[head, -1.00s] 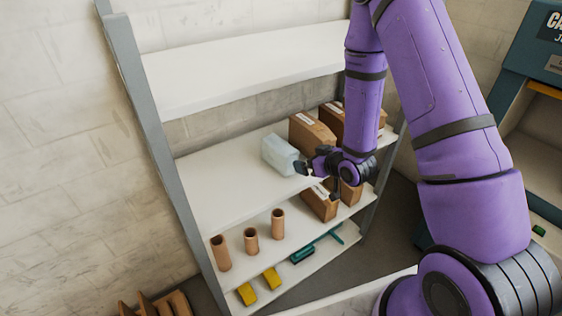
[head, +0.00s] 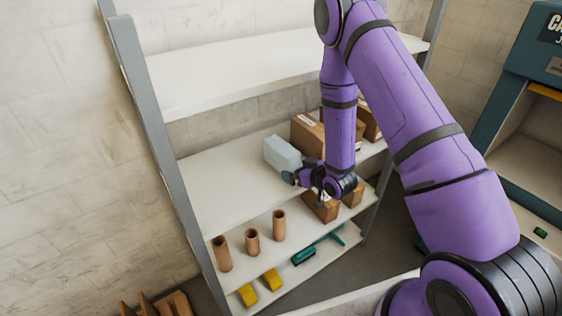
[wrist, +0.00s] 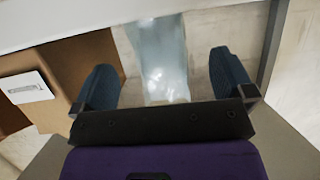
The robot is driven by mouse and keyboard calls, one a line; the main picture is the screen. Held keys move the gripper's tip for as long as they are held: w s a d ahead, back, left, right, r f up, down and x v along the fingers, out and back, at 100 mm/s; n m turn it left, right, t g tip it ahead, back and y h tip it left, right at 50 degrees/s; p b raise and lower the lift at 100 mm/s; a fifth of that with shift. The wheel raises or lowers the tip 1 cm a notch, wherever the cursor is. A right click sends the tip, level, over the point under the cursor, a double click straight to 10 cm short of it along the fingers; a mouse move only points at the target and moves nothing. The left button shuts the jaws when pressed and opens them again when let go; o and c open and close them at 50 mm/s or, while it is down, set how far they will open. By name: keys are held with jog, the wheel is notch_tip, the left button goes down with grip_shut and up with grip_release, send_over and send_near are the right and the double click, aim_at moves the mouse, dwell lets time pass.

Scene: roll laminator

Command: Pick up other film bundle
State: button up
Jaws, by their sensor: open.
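The film bundle (head: 281,154) is a pale, bluish translucent block on the middle shelf, left of the cardboard boxes. My gripper (head: 290,178) is just in front of its lower right end, at about shelf level. In the wrist view the bundle (wrist: 160,55) lies between my two dark blue fingers, seen ahead of the open gripper (wrist: 165,85). There is a gap to each finger. I cannot tell whether the near end of the bundle is between the fingertips or just beyond them.
A cardboard box (head: 308,134) stands right of the bundle; a brown box with a white label (wrist: 27,88) is close to the left finger. Several cardboard tubes (head: 251,241) stand on the lower shelf. A grey shelf post (head: 160,150) is at left. The shelf's left part is clear.

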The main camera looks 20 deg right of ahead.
aim_at(283, 164)
jog(key=shift+x, duration=1.95)
jog(key=shift+a, duration=0.1)
jog(key=shift+c, duration=0.5)
jog(key=c, duration=0.9)
jog(key=shift+o, duration=0.2)
jog(key=shift+r, duration=0.2)
